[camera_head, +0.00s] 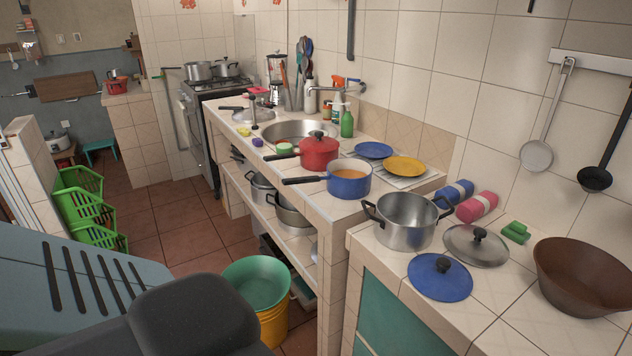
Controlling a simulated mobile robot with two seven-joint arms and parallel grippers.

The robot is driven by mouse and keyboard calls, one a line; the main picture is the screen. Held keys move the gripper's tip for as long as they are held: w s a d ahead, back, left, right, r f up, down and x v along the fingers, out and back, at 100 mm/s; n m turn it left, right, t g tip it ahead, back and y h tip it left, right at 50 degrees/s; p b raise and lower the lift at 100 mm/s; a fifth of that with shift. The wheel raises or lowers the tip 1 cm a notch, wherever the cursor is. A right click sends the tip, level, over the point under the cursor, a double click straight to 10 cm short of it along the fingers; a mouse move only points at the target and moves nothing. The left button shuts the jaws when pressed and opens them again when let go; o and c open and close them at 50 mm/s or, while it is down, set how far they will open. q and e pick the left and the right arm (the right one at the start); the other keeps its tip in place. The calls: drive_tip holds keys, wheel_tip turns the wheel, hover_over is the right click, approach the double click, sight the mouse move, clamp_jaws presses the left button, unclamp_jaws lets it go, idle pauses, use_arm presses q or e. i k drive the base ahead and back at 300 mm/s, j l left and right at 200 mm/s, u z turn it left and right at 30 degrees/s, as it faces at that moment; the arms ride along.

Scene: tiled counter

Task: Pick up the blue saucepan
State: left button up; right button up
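The blue saucepan (350,187) stands upright on the tiled counter, near the front edge of its raised section. Its black handle points left, toward the aisle side. It has no lid, and something orange-brown shows inside. Neither of my grippers shows in the head view. Nothing is touching the saucepan that I can see.
A red lidded saucepan (319,152) stands just behind it. Blue (373,150) and yellow (404,167) plates are to its right. A steel pot (405,223), a blue lid (440,278) and a brown bowl (585,279) occupy the nearer counter. A green basin (256,283) is below.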

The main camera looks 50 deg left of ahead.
sight(327, 182)
drive_tip(key=u, duration=1.3)
